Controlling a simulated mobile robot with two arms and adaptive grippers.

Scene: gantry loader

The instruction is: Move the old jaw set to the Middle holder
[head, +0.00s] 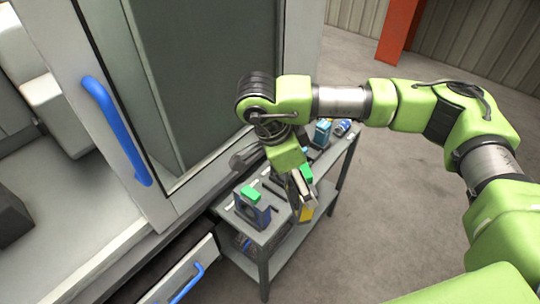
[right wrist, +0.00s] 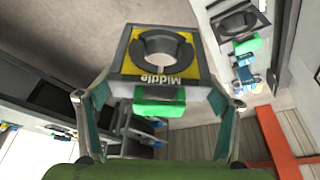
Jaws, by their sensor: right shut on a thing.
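A yellow and grey piece marked "Middle" (right wrist: 193,68), with a dark C-shaped ring and a green block (right wrist: 160,100) at its near edge, fills the space at the fingertips in the right wrist view. My right gripper (right wrist: 163,88) is shut on this piece, with a finger at each side. In the head view my right gripper (head: 297,190) points down beside the small grey table, with the yellow face (head: 307,213) below it. I cannot tell which part is the old jaw set and which is the holder. My left gripper is out of view.
A blue unit with a green block (head: 250,193) stands on the near end of the grey table (head: 235,228). More blue items (head: 322,131) stand at its far end. The machine door with a blue handle (head: 118,130) and an open drawer (head: 185,272) lie left. Floor at right is clear.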

